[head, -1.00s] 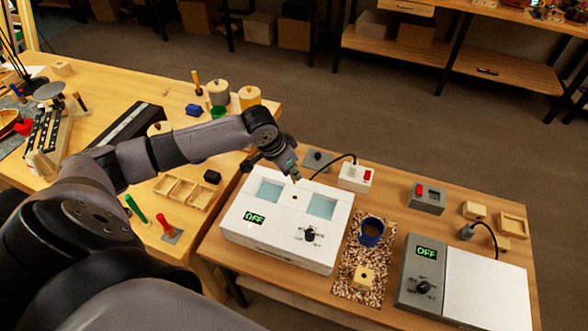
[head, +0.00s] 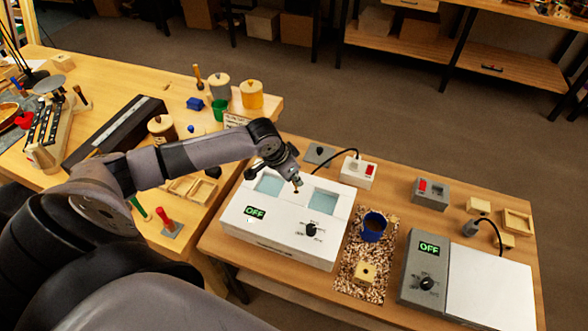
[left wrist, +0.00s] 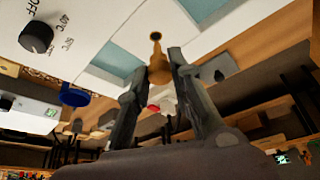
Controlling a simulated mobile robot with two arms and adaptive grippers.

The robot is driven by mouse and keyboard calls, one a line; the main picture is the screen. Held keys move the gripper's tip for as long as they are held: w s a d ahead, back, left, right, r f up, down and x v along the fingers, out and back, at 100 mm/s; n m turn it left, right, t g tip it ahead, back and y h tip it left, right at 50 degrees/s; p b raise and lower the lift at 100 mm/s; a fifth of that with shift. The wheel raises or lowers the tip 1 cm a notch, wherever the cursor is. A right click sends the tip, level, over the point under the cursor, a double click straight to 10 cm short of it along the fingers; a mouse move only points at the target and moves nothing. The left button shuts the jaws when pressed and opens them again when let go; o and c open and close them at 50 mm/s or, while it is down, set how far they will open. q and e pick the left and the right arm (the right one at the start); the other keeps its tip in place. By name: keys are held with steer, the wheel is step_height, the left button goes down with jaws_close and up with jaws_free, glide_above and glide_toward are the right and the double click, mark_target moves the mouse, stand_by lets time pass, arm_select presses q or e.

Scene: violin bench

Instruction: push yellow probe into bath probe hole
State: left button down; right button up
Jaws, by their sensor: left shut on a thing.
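The white bath (head: 278,240) stands on the right bench, with two pale blue water windows and a display reading OFF. My left gripper (head: 296,180) is above the strip between the windows. In the left wrist view, my left gripper (left wrist: 163,68) is shut on the yellow-brown probe (left wrist: 158,72). The probe's narrow part points towards the bath top and ends at a round, dark-centred shape (left wrist: 155,36). I cannot tell whether that is the probe's end or the hole's rim, or whether they touch. My right gripper is in neither view.
A grey and white device (head: 424,266) is further right.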

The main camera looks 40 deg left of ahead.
mark_target(295, 188)
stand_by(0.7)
arm_select(q)
steer(key=shift+p, duration=0.5)
steer(key=shift+f, duration=0.1)
stand_by(0.4)
steer(key=shift+p, duration=0.4)
steer(key=shift+p, duration=0.4)
steer(key=shift+f+b, duration=0.9)
steer(key=shift+f, duration=1.15)
stand_by(0.5)
steer(key=c, duration=1.4)
jaws_free()
steer(key=shift+o, duration=0.2)
